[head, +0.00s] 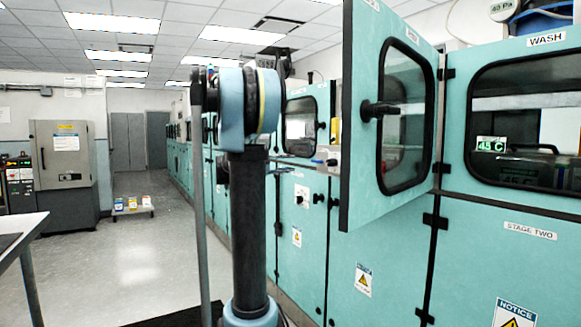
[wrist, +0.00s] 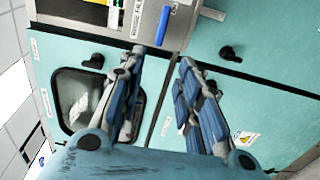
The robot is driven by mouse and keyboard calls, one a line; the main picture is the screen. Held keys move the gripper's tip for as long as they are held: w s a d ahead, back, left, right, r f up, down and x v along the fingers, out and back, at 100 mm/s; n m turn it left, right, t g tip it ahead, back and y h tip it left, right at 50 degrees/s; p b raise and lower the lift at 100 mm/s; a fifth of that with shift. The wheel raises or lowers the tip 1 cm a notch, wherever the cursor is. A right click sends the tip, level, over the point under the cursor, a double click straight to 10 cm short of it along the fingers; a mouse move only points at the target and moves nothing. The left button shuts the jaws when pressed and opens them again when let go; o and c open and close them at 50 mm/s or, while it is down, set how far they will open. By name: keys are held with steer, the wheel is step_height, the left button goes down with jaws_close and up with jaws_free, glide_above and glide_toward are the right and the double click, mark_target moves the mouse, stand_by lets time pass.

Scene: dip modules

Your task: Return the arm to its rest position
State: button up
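My arm stands upright in the middle of the head view, with a dark column and a blue joint (head: 240,105) at its top. My gripper does not show clearly in the head view. In the wrist view, my gripper (wrist: 162,57) has its two blue and grey fingers spread apart. Nothing is held between them. Behind the fingers are teal machine panels, which look tilted in this view.
A teal cabinet door with a window (head: 385,115) stands swung open right of my arm. The wash cabinet (head: 505,235) is beyond it. A table (head: 30,222) edges in at left. A low cart (head: 132,208) stands on the floor, which is clear around it.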

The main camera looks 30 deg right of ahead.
stand_by(0.5)
steer(key=s+a+f+y, duration=0.9)
steer(key=s+a+f, duration=0.7)
steer(key=f, duration=0.2)
steer(key=s+a+f+m+y, duration=0.1)
steer(key=s+a+f+y, duration=0.8)
steer(key=s+a+f, duration=0.7)
step_height(320, 180, down, 4)
steer(key=shift+s+a+r+t, duration=0.2)
steer(key=shift+s+a+t, duration=0.1)
steer(key=shift+s, duration=0.3)
steer(key=shift+w, duration=0.1)
steer(key=shift+w+f, duration=0.2)
steer(key=shift+w, duration=0.15)
steer(key=shift+d, duration=0.1)
